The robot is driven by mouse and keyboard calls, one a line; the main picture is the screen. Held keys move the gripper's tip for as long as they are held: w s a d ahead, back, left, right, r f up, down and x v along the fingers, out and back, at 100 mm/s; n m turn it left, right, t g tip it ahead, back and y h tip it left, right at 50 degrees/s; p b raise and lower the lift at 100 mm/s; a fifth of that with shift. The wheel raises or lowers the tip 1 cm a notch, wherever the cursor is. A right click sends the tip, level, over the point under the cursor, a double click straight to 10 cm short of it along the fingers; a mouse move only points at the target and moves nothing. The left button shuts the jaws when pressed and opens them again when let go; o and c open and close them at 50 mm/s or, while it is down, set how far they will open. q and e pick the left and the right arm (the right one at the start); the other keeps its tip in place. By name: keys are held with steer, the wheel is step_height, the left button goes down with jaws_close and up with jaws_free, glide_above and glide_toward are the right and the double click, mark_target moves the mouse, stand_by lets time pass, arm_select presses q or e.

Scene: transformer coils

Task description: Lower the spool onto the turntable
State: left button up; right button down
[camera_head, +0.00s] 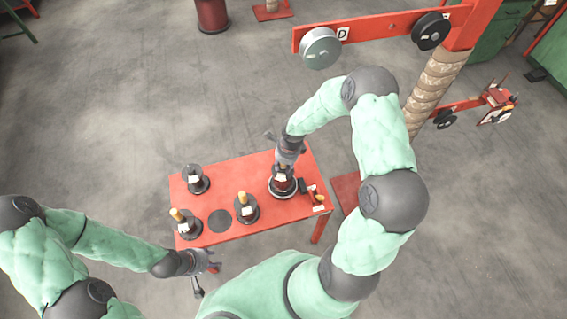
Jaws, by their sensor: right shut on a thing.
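A dark-flanged spool (283,180) with a reddish-brown core and a white label is at the right part of the red table. My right gripper (286,160) comes down from above and is shut on its top. Below the spool is the turntable (283,194), seen as a pale ring around the spool's lower flange. I cannot tell whether the spool touches it. My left gripper (204,270) is at the table's front left edge, its fingers spread and empty, apart from every spool.
Other spools stand on the red table (262,218): one at back left (195,180), one at front left (186,222), one in the middle (246,208). A dark disc (219,221) lies bare between the front two. A small red device (315,196) sits right of the turntable.

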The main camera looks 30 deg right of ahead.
steer(key=shift+b, duration=0.4)
stand_by(0.8)
steer(key=shift+d+f+b, duration=0.1)
steer(key=shift+f+b, duration=0.6)
steer(key=shift+b, duration=0.25)
stand_by(0.8)
steer(key=c, duration=1)
jaws_free()
steer(key=shift+o, duration=0.8)
steer(key=shift+f, duration=0.1)
step_height(320, 180, up, 12)
steer(key=s+d, duration=0.1)
steer(key=shift+s+d, duration=0.1)
